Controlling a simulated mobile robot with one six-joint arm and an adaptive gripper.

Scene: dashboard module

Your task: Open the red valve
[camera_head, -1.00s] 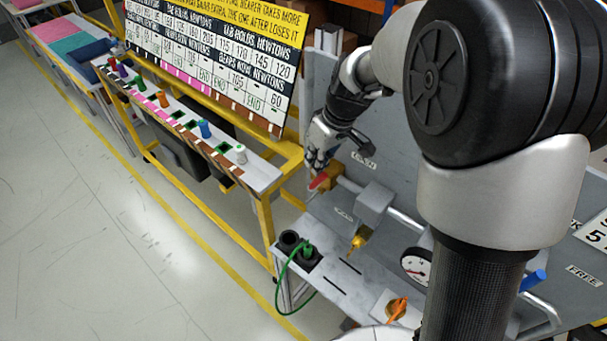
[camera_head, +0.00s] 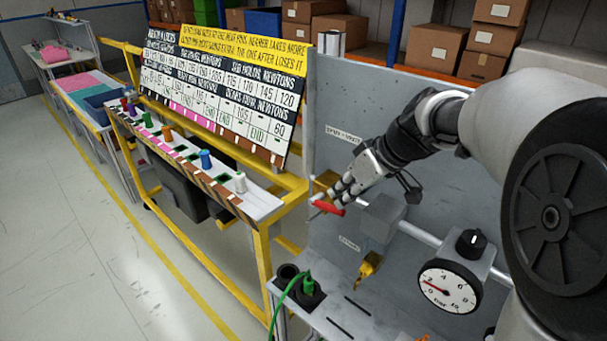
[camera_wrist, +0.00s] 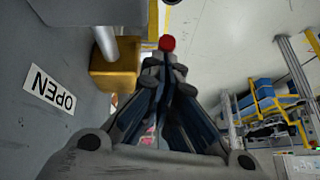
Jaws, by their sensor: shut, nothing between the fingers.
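The red valve handle (camera_head: 328,208) sits in front of a brass valve body (camera_head: 326,182) on a pipe at the left end of the grey panel. My gripper (camera_head: 340,192) is shut, with its fingertips close beside the handle. In the wrist view, the fingers (camera_wrist: 165,63) come together just below the red handle's rounded end (camera_wrist: 168,43). The brass body (camera_wrist: 116,72) is left of them. I cannot tell whether the fingers touch the handle. An "OPEN" label (camera_wrist: 48,90) is on the panel in the wrist view.
A grey box (camera_head: 382,218), a yellow nozzle (camera_head: 369,267) and a gauge (camera_head: 449,287) are right of the valve. A green cable plug (camera_head: 308,286) is below. A yellow-framed stand (camera_head: 262,250) stands left of the panel. Open floor (camera_head: 90,260) lies beyond it.

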